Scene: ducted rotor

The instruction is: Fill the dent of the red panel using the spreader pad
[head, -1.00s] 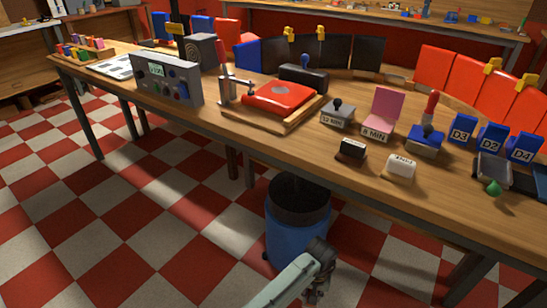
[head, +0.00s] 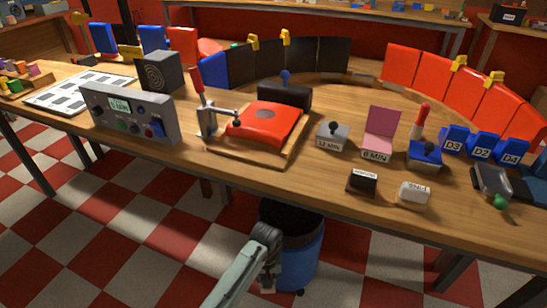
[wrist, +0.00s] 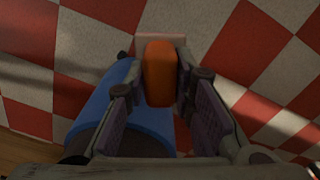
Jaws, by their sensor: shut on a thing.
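The red panel (head: 275,130) lies on a wooden fixture (head: 232,153) on the bench, with a red-handled toggle clamp (head: 204,112) at its left side. A small mark shows on top of the panel, but I cannot make out the dent clearly. My gripper (head: 271,276) is low in front of the bench, beside the blue bin and well apart from the panel. In the wrist view my gripper (wrist: 160,90) is shut on an orange-handled piece with a pale pink plate at its far end, apparently the spreader pad (wrist: 160,72). Its working face is hidden.
A blue bin (head: 308,262) stands on the floor by the bench front. A control box (head: 130,115) is left of the fixture. The 12 MIN block (head: 333,137), 8 MIN stand (head: 379,140) and two sanding blocks, dark (head: 362,183) and white (head: 414,195), are to its right.

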